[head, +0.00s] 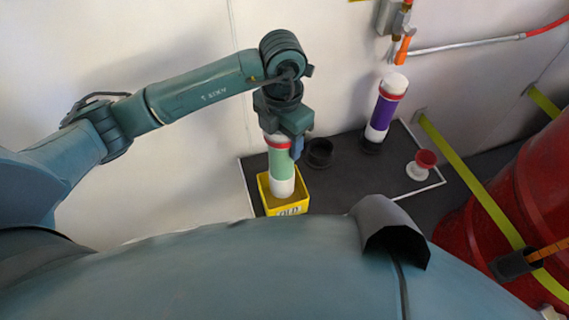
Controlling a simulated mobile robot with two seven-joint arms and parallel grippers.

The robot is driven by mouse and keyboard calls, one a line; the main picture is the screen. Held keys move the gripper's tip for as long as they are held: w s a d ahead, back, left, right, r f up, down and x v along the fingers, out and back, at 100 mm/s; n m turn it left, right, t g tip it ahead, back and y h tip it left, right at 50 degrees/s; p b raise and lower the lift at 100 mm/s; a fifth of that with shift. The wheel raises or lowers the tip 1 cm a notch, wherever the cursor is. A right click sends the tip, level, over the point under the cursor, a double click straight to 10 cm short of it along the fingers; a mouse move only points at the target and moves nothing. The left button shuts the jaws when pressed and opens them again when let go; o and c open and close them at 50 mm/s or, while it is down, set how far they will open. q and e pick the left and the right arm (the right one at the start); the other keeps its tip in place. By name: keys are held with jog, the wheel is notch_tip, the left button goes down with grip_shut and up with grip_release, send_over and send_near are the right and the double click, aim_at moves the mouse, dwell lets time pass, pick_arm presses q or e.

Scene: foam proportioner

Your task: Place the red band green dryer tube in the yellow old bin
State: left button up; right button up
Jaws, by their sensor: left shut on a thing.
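The green dryer tube (281,168) has a red band near its top and a white lower end. My left gripper (283,138) is shut on its top and holds it upright. The tube's lower end is inside the opening of the yellow old bin (290,209), which stands at the left front of the dark mat. Whether the tube touches the bin's floor is hidden. My right gripper is not in view.
A purple tube (383,115) with red bands stands upright in a dark holder at the back of the dark mat (345,195). An empty black ring holder (320,152) is beside the bin. A red and white cap (422,164) lies right. Red drums (530,185) stand at far right.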

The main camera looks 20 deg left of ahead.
pick_arm(q)
notch_tip(320, 180, down, 2)
jog(key=shift+f, duration=2.15)
jog(key=o, duration=1.6)
jog(key=shift+o, duration=0.2)
